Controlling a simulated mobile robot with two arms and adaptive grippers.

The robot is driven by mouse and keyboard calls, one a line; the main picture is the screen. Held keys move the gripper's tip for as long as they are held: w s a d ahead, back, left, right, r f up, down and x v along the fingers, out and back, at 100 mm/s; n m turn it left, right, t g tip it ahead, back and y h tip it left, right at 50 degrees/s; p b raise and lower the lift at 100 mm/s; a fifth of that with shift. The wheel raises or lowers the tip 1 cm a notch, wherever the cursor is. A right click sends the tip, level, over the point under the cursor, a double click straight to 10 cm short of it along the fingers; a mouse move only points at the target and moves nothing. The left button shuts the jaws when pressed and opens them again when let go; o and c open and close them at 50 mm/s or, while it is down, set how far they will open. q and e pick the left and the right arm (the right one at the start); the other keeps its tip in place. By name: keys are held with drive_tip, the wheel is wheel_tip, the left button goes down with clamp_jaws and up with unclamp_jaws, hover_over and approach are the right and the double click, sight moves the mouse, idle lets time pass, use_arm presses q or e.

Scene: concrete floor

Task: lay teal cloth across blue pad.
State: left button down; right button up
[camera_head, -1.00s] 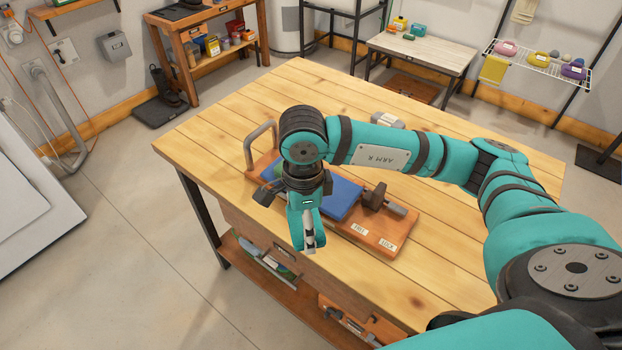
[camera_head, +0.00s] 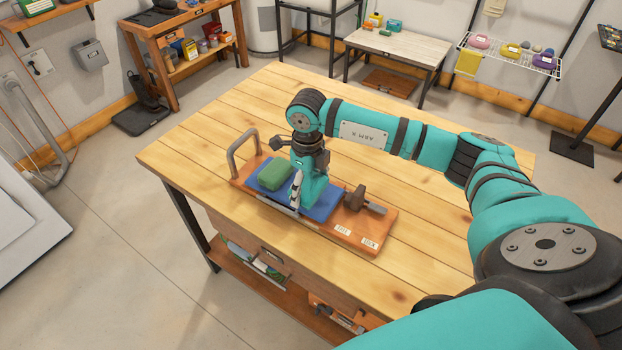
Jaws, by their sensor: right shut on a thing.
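A blue pad (camera_head: 321,212) lies on a brown wooden board (camera_head: 342,240) on the workbench. A green, block-like object (camera_head: 273,175) rests on the pad's left part. My right gripper (camera_head: 295,197) points down over the pad's front middle, just right of the green object. It is shut. Teal material (camera_head: 316,190) shows beside its grey fingers and looks like the teal cloth, though it is hard to separate from my teal arm parts. I cannot tell whether it touches the pad. My left gripper is not in view.
A metal handle (camera_head: 241,153) stands at the board's left end. A brown clamp-like knob (camera_head: 356,196) sits right of the pad, near two white labels on the board. The workbench (camera_head: 200,150) has bare planks at left and front right.

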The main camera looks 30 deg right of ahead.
sight(312, 179)
drive_tip(key=shift+w+d, duration=0.85)
drive_tip(key=shift+d, duration=0.1)
drive_tip(key=shift+w+d+f+p, duration=0.1)
drive_tip(key=shift+d+f+p, duration=0.05)
drive_tip(key=shift+p, duration=0.15)
drive_tip(key=shift+f+p, duration=0.35)
drive_tip(key=shift+f, duration=0.05)
wheel_tip(312, 179, down, 3)
drive_tip(key=shift+r+p, duration=0.2)
drive_tip(key=shift+p, duration=0.3)
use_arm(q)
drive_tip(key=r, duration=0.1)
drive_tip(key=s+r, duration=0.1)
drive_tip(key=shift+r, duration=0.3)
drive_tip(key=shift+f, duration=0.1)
use_arm(e)
drive_tip(key=shift+f, duration=0.1)
drive_tip(key=o, duration=0.8)
